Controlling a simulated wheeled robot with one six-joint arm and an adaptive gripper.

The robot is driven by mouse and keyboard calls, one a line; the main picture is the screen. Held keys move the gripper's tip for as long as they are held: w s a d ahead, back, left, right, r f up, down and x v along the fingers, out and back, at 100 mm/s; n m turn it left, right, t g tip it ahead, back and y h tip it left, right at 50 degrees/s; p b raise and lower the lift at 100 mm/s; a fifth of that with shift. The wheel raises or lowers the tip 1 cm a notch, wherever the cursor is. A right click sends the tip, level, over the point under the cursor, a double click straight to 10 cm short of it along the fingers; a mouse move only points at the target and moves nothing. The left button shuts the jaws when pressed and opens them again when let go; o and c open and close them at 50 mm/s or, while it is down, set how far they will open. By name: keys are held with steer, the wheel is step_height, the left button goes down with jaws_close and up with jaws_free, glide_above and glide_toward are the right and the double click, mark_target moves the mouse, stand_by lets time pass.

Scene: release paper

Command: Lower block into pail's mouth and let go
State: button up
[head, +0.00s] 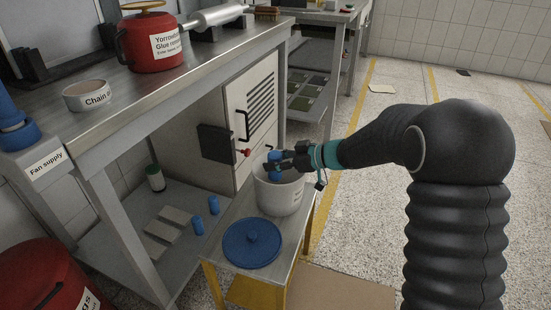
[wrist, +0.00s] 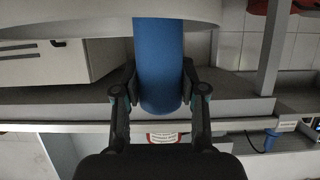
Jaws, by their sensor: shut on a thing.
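The pale pail (head: 278,198) stands upright on a small metal-topped stand (head: 222,265), its mouth open. My gripper (head: 280,164) is over the pail's mouth, shut on a blue block (head: 274,157). In the wrist view the rounded blue block (wrist: 158,65) sits between both fingers of my gripper (wrist: 160,88). There it overlaps the pale pail (wrist: 80,12) at the top edge. In the head view the fingers partly cover the block. I cannot tell whether it dips below the rim.
A blue round lid (head: 251,243) lies in front of the pail on the stand. A cabinet (head: 252,105) stands behind the pail. Open floor lies right.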

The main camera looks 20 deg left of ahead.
steer(key=o, duration=1.3)
steer(key=v, duration=1.2)
